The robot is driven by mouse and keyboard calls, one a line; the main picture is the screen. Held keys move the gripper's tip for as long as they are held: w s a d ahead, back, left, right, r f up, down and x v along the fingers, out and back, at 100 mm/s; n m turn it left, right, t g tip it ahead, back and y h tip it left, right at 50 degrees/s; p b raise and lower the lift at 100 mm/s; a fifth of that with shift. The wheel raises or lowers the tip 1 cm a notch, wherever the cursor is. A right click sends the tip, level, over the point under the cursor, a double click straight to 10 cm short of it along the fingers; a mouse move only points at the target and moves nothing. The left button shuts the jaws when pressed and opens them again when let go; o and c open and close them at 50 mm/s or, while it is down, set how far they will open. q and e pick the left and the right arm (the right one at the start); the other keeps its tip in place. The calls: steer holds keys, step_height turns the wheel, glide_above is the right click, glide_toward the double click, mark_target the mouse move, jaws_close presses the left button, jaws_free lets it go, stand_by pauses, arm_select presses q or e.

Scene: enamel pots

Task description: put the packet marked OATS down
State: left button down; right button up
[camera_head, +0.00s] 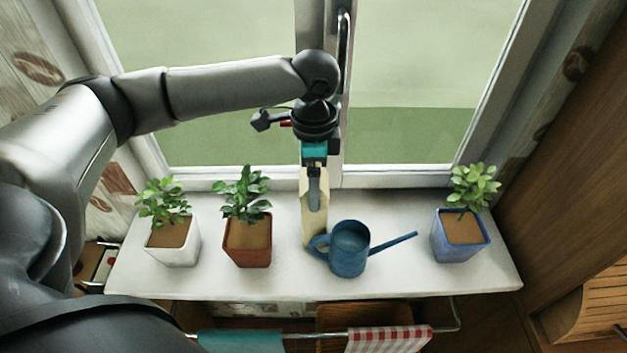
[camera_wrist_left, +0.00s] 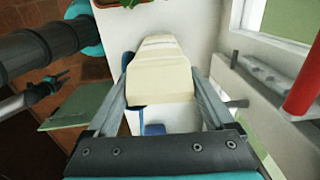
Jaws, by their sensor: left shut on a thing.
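A cream packet (camera_head: 314,218) is upright between the fingers of my left gripper (camera_head: 314,186). The gripper is shut on its upper part, coming from above. The packet's lower end is at the white sill, just left of the blue watering can's handle; I cannot tell if it touches the sill. In the left wrist view the packet (camera_wrist_left: 161,72) sits between the two fingers of the gripper (camera_wrist_left: 163,98). No OATS marking shows on the faces in view.
On the white sill (camera_head: 390,279) stand a blue watering can (camera_head: 348,252), a plant in a red-brown pot (camera_head: 248,250), one in a white pot (camera_head: 173,250) and one in a blue pot (camera_head: 460,242). The window is behind. Some sill is bare left of the blue pot.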

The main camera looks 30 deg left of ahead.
arm_select(q)
steer(key=shift+c, duration=1)
jaws_free()
steer(key=shift+f, duration=0.1)
steer(key=shift+o, duration=1)
